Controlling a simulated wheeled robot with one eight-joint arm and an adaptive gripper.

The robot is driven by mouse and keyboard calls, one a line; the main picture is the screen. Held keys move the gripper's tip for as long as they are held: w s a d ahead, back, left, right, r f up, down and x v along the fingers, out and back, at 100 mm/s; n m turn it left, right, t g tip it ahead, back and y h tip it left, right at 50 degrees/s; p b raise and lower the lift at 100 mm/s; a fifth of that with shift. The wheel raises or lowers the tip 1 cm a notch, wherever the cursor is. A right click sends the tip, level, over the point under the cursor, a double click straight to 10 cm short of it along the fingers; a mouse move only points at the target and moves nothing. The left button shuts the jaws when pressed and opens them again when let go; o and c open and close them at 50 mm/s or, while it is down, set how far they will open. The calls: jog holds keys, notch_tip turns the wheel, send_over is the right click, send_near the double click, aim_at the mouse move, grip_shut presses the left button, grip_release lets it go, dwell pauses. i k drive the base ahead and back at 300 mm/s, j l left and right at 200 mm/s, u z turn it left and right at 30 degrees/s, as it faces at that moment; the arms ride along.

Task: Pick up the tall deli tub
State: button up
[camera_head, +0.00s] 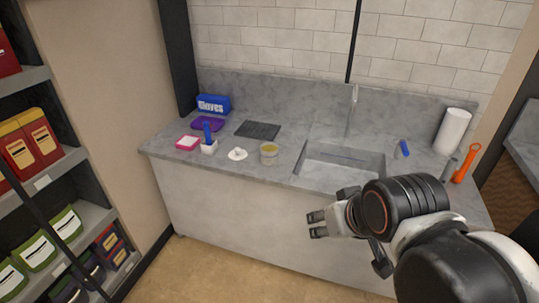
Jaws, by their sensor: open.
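The tall deli tub (268,154) looks like a clear round container with yellowish contents near its top. It stands upright on the grey counter, left of the sink. My gripper (316,224) is in front of the counter, lower and to the right of the tub in the picture. It is open and apart from the tub, with nothing seen between its fingers. My arm fills the lower right. No part of the tub is hidden by it.
A white item (237,154) lies just left of the tub. A dark mat (258,130) lies behind it. The sink (340,160) with its tap is to the right. A paper roll (453,131) stands right.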

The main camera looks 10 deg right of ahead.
aim_at(268, 150)
jog(key=i+l+u, duration=0.2)
jog(key=l, duration=0.25)
jog(key=i+l+u, duration=0.2)
jog(key=l, duration=0.25)
jog(key=l+u, duration=0.2)
jog(key=l, duration=0.25)
jog(key=i+l+u, duration=0.2)
jog(key=l, duration=0.35)
jog(key=k+j, duration=0.05)
jog(key=k, duration=0.05)
